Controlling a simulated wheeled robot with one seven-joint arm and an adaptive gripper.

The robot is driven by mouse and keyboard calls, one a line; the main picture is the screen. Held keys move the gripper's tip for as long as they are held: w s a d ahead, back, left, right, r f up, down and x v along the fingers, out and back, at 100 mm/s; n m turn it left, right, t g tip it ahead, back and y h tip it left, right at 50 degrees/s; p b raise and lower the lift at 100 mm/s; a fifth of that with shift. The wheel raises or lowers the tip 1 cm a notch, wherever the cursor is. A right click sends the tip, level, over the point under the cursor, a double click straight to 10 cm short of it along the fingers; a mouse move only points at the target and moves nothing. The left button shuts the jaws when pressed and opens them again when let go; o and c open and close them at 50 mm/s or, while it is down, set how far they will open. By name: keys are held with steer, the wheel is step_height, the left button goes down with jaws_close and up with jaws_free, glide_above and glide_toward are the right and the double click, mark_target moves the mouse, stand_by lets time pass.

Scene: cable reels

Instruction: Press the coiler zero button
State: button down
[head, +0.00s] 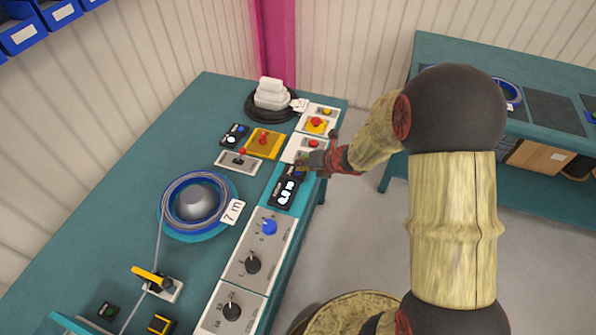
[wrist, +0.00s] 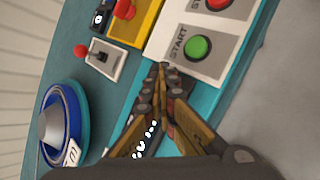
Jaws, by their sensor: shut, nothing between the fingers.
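A black counter display (head: 287,192) with white digits sits on the teal bench beside the coiler. A small blue button (head: 298,175) shows at its far end, right by my fingertips. My gripper (head: 302,164) is shut and empty, reaching in from the right over the far end of the display. In the wrist view my fingertips (wrist: 163,70) meet just below the START panel (wrist: 184,62). There the fingers hide most of the display, and only some white digits (wrist: 145,140) show between them. I cannot tell whether the fingertips touch the button.
A green start button (wrist: 198,47) is close to my fingertips. The coiler reel (head: 172,208) holds blue cable. A knob panel (head: 258,246) lies nearer.

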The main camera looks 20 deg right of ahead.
stand_by(0.4)
steer(key=shift+r+p, duration=0.85)
step_height(320, 180, up, 5)
steer(key=p, duration=0.4)
stand_by(0.8)
